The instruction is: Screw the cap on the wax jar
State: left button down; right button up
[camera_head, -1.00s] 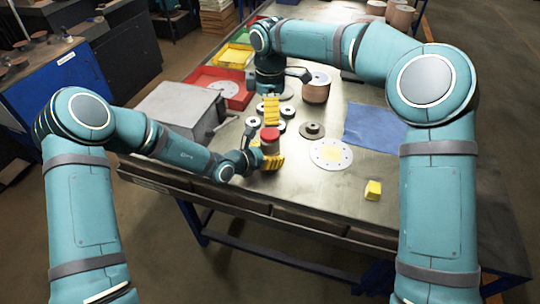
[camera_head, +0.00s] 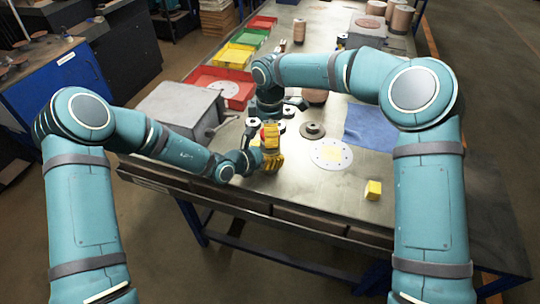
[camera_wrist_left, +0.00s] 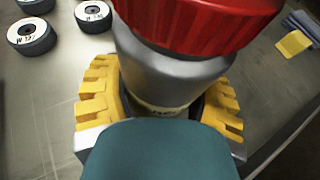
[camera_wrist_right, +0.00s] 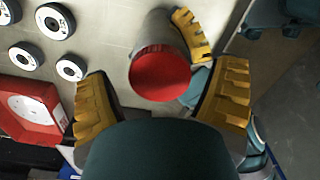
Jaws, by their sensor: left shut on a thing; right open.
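The wax jar, a grey metal cylinder (camera_wrist_left: 165,75), is held between the yellow fingers of my left gripper (camera_wrist_left: 160,100). The red ribbed cap (camera_wrist_left: 200,20) sits on top of the jar; I cannot tell how tightly. In the head view my left gripper (camera_head: 270,160) holds the jar above the table's near side, and the cap (camera_head: 270,132) is partly hidden. In the right wrist view my right gripper (camera_wrist_right: 165,82) is open, its fingers on either side of the cap (camera_wrist_right: 160,74), apparently not touching it.
Several discs (camera_wrist_right: 55,20) lie on the table close to the grippers. A grey box (camera_head: 180,108), a red tray (camera_head: 236,88), a blue cloth (camera_head: 372,128), a white perforated disc (camera_head: 330,154) and a yellow block (camera_head: 373,190) stand around. The table's front right is mostly clear.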

jog(key=shift+c, duration=0.4)
jog(key=c, duration=1.2)
jog(key=m, duration=0.6)
jog(key=shift+m, duration=0.3)
jog(key=o, duration=1.2)
jog(key=shift+o, duration=0.2)
jog(key=shift+r, duration=2.3)
